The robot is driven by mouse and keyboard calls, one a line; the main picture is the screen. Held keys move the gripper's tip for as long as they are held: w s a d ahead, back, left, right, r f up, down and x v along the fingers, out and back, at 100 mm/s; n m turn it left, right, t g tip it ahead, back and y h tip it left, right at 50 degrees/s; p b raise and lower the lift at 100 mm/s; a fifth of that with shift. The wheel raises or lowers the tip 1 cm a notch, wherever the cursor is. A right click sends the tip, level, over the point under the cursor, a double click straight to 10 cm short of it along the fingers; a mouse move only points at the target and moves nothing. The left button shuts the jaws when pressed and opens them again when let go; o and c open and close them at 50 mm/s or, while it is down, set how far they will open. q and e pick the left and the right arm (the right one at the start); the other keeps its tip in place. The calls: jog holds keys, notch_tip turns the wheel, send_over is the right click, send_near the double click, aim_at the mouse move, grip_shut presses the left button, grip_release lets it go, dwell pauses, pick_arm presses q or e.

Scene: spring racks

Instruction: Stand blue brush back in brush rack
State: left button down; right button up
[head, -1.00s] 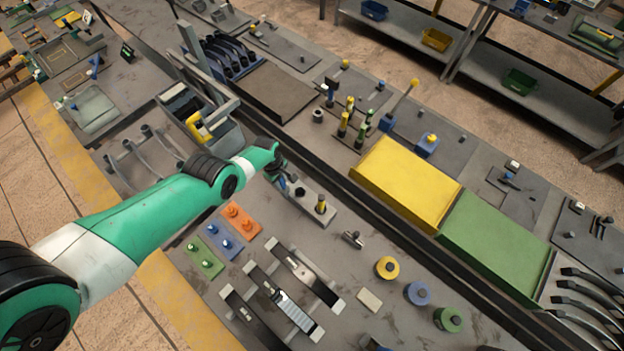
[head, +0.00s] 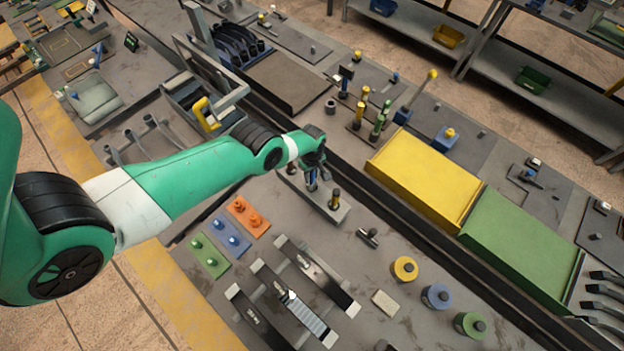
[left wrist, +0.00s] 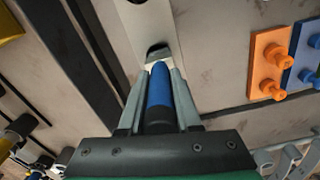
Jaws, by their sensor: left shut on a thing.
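The blue brush (left wrist: 159,88) is held lengthwise between the two fingers of my left gripper (left wrist: 160,95). In the head view my left gripper (head: 312,178) is over the grey brush rack (head: 322,208) and hides part of it. The rack also shows in the left wrist view (left wrist: 140,20), with a dark opening (left wrist: 158,51) just beyond the brush's far end. I cannot tell whether the brush is inside that opening or only lined up above it. My right gripper is not in view.
Orange (head: 248,216), blue (head: 229,236) and green (head: 208,256) peg plates lie left of the rack. A small dark metal piece (head: 369,237) lies to its right. A grey bin (head: 190,92) stands behind my left arm. A yellow sloped panel (head: 425,178) is across the dark rail.

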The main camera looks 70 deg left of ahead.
aim_at(312, 180)
pick_arm(q)
notch_tip(312, 180, down, 4)
jog(key=b, duration=0.3)
jog(key=shift+b, duration=0.35)
jog(key=shift+r, duration=0.25)
jog(key=shift+f, duration=0.15)
jog(key=c, duration=0.6)
grip_release()
notch_tip(312, 180, up, 8)
jog(key=p, duration=0.8)
jog(key=shift+f, duration=0.1)
